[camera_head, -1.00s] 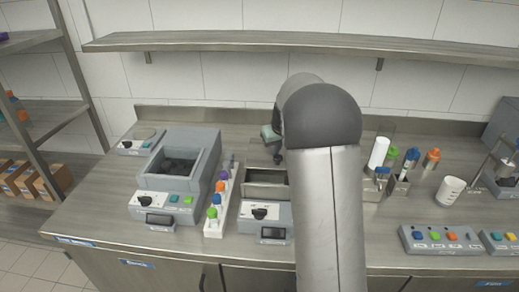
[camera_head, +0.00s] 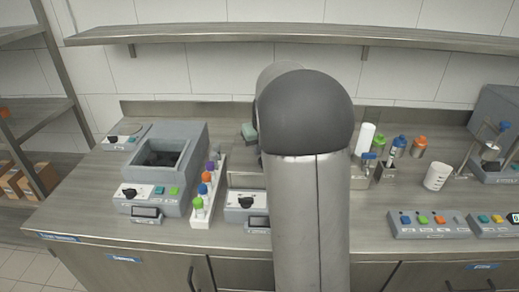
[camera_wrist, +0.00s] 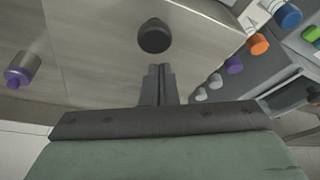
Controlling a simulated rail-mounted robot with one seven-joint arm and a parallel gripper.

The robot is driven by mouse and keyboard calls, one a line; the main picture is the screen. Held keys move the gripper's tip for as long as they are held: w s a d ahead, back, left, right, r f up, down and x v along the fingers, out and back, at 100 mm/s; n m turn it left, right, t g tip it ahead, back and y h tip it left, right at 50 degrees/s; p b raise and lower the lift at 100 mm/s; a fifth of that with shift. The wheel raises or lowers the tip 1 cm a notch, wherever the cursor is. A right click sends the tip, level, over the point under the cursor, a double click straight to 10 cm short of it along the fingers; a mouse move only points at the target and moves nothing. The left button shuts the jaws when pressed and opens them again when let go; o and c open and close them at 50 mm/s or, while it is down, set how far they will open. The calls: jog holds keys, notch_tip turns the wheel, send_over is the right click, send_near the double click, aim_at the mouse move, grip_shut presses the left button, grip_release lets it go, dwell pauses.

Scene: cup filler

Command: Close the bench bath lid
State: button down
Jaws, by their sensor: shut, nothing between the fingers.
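The bench bath (camera_head: 245,199) stands in the middle of the bench, with a front panel and black knob; my arm hides its right part. Part of its steel basin shows behind the panel. In the wrist view a steel plate with a round black knob (camera_wrist: 155,36), seemingly the bath lid (camera_wrist: 95,45), lies ahead of my fingers. I cannot tell its angle. My gripper (camera_wrist: 159,70) is shut and empty, its tips just short of the knob in the picture; contact is unclear.
A rack of colour-capped tubes (camera_head: 203,207) stands close left of the bath, beside a larger grey bath unit (camera_head: 160,165). To the right stand bottles (camera_head: 397,147), a white cup (camera_head: 437,176) and button boxes (camera_head: 430,224). A shelf (camera_head: 290,35) runs above.

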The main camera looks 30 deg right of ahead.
jog(key=w, duration=0.1)
jog(key=w+r, duration=0.1)
jog(key=shift+w+d+p, duration=0.1)
jog(key=shift+w+p, duration=0.25)
jog(key=b+v, duration=0.1)
jog(key=v, duration=0.8)
jog(key=shift+s+r, duration=0.2)
